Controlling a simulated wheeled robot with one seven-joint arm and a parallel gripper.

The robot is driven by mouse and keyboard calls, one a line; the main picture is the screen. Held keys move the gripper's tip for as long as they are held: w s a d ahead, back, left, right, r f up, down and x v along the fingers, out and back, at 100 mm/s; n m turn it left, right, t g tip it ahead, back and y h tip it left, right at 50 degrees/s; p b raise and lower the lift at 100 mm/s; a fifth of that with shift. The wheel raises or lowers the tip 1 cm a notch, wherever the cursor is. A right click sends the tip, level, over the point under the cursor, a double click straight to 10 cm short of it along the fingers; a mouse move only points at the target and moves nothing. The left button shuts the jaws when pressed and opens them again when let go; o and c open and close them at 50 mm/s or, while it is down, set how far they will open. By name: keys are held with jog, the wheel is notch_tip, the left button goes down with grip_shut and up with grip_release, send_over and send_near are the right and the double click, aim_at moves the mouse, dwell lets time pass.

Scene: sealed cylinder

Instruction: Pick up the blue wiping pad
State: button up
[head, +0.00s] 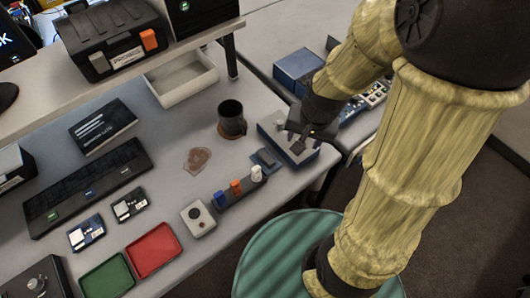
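A small dark blue pad with a grey top (264,157), which looks like the wiping pad, lies on the grey table near its front edge. It sits just left of a grey-blue tray (277,144). My gripper (304,144) hangs over the tray, to the right of the pad and apart from it in the picture. The fingers are small and partly hidden by the dark wrist, so I cannot tell their opening or whether they hold anything.
A rack with blue, orange and white pegs (238,189) and a white box with a knob (198,218) stand before the pad. A blue box (298,68) stands behind the arm.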

jog(key=w+a+r+m+p, duration=0.2)
jog(key=a+r+m+p, duration=0.2)
jog(key=m+p, duration=0.3)
jog(key=m+g+p, duration=0.2)
jog(key=m+p, duration=1.4)
jog(key=m, duration=0.2)
send_over(264, 157)
jog(key=shift+s+a+h, duration=0.1)
jog(key=shift+h, duration=0.2)
jog(key=shift+f, duration=0.1)
notch_tip(264, 157, down, 12)
jog(key=b, duration=1.2)
